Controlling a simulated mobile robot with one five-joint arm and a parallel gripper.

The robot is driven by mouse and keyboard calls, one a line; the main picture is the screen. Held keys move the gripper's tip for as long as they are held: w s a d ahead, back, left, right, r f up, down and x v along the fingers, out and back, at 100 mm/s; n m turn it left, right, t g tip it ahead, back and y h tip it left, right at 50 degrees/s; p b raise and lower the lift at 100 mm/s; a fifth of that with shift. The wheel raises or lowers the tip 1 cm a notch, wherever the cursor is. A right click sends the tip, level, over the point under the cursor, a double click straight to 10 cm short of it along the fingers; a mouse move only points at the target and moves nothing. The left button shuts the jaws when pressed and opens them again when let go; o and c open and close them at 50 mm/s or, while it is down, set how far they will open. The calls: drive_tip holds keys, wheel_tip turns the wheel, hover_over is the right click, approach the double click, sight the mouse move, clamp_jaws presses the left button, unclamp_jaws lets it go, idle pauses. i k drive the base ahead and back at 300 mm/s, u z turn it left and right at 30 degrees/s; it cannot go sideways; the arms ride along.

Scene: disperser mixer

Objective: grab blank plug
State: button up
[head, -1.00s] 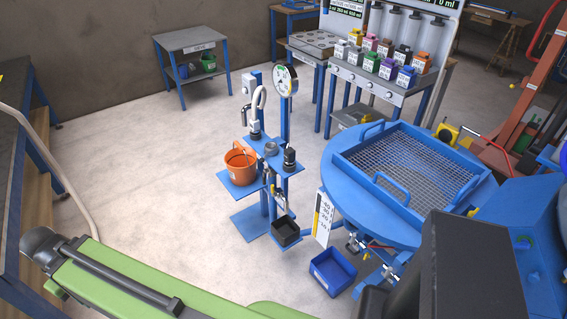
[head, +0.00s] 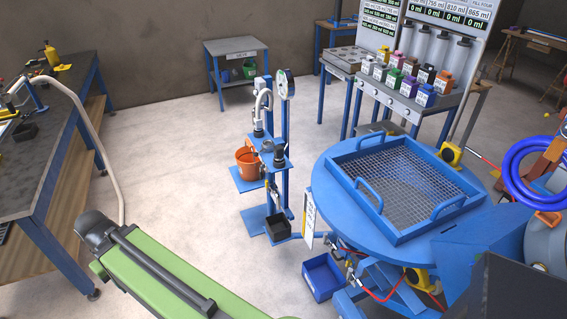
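I cannot clearly make out a blank plug. A blue stand (head: 286,190) in the middle has small shelves. On its upper shelf are a small dark upright fitting (head: 279,155) and a small grey round piece (head: 266,146); both are too small to tell if either is the plug. An orange bucket (head: 247,164) sits on its left shelf, and a small black bin (head: 277,227) is low on the stand. My green arm crosses the lower left, well apart from the stand. My gripper does not show.
A blue round table with a mesh-bottomed tray (head: 372,202) stands right of the stand. A blue bin (head: 322,276) is below it. A workbench (head: 40,165) lines the left, with a pale hose beside it. The floor (head: 180,170) between is clear.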

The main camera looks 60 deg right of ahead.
sight(278, 150)
drive_tip(key=z, duration=0.2)
drive_tip(key=i, duration=0.9)
drive_tip(key=u, duration=0.1)
